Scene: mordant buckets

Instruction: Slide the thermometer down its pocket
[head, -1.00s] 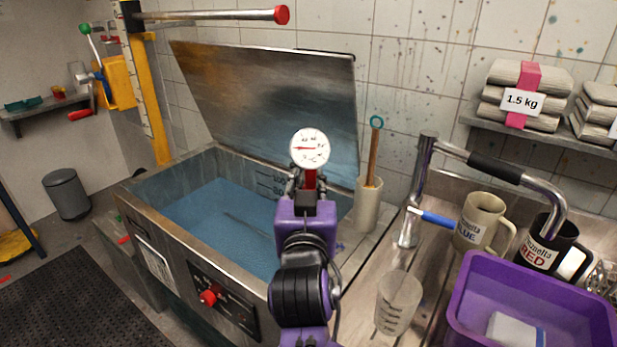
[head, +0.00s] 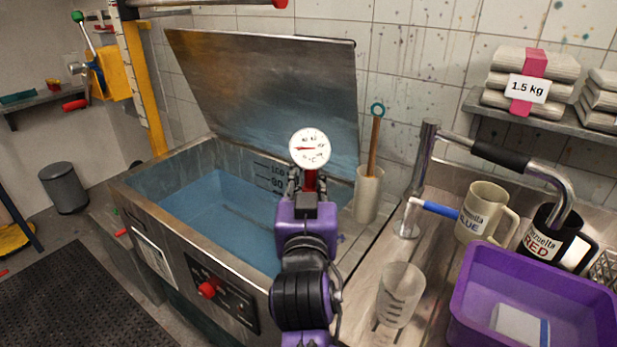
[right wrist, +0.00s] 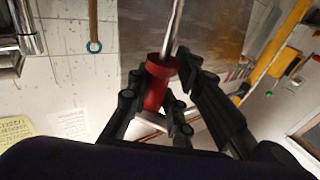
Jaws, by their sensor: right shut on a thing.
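The thermometer (head: 310,146) has a round white dial with a red needle and a red collar below it. My right gripper (head: 309,184) is shut on the red collar, with the dial upright above the fingers. In the right wrist view the red collar (right wrist: 157,85) sits between the fingers (right wrist: 160,100), and a thin metal stem (right wrist: 173,30) runs out from it. In the head view the gripper and thermometer are in front of the open steel vat (head: 150,215) of blue liquid. I cannot make out the thermometer's pocket. My left gripper is not in view.
The vat's lid (head: 265,90) stands raised behind. A beige holder (head: 368,197) with a wooden-handled tool is right of the gripper. A clear beaker (head: 399,292), tap (head: 425,165), two mugs and a purple tub (head: 470,300) crowd the right counter.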

